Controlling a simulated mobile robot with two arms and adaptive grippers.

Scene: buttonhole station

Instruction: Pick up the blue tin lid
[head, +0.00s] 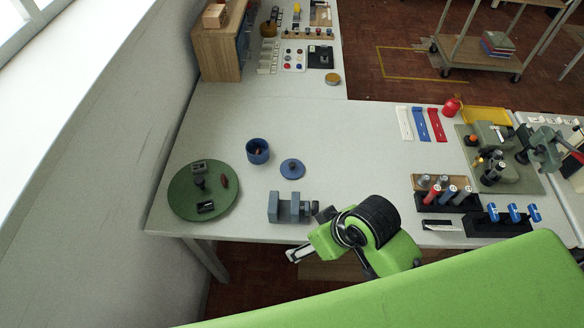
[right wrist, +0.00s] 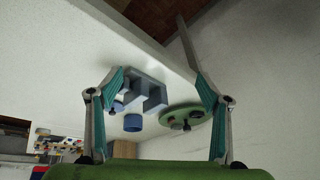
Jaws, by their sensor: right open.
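The blue tin lid (head: 292,169), a round disc with a small knob, lies flat on the grey table, right of the open blue tin (head: 258,151). In the right wrist view the lid (right wrist: 118,106) is small and partly behind the left-hand finger; the tin (right wrist: 132,122) shows beside it. My right gripper (right wrist: 159,70) is open with nothing between its fingers. In the head view it (head: 296,254) is at the table's front edge, below the lid and apart from it. My left gripper is out of view.
A grey vise (head: 289,207) stands between my right gripper and the lid. A green round plate (head: 203,191) with small parts is at the left. A tool rack (head: 448,196) stands to the right. The table right of the lid is clear.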

